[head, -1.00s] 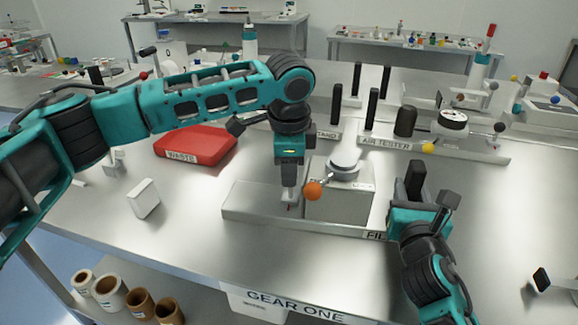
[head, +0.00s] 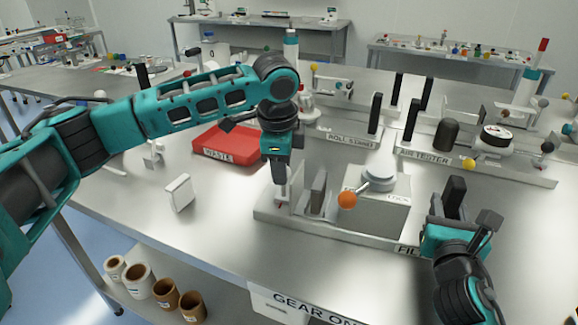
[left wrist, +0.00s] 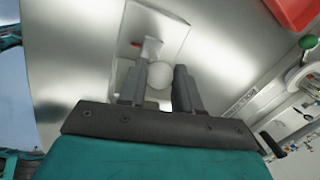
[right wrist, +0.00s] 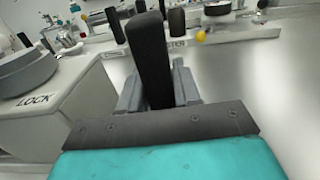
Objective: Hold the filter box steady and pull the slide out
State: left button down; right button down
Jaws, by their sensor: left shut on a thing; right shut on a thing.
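The filter box (head: 372,217) is a grey metal box on a low base tray (head: 330,238). Its top carries a round lock with a lever ending in an orange ball (head: 347,200). The slide (head: 318,191), a grey upright plate, stands out from the box's left side. My left gripper (head: 280,190) is shut left of the slide, on its pale round knob (left wrist: 158,77). My right gripper (head: 452,205) is shut on a black upright handle (right wrist: 148,55) at the box's right side. The box's lock label (right wrist: 35,99) shows in the right wrist view.
A white block (head: 180,192) stands on the bench to the left. The roll stand (head: 345,138) and air tester (head: 480,165) stand behind the box. Bench front is mostly clear.

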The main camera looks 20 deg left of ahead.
pick_arm(q)
jog(key=shift+a, duration=0.35)
pick_arm(e)
jog(key=shift+d+f, duration=0.2)
jog(key=shift+f, duration=0.45)
pick_arm(q)
jog(key=c, duration=1.1)
grip_release()
jog(key=o, duration=0.3)
jog(key=shift+d, duration=0.1)
pick_arm(e)
jog(key=shift+a, duration=0.1)
pick_arm(q)
jog(key=v, duration=1.2)
jog(key=shift+r, duration=0.1)
jog(key=shift+r+p, duration=0.45)
jog(key=shift+p, duration=0.1)
pick_arm(e)
jog(key=shift+r, duration=0.3)
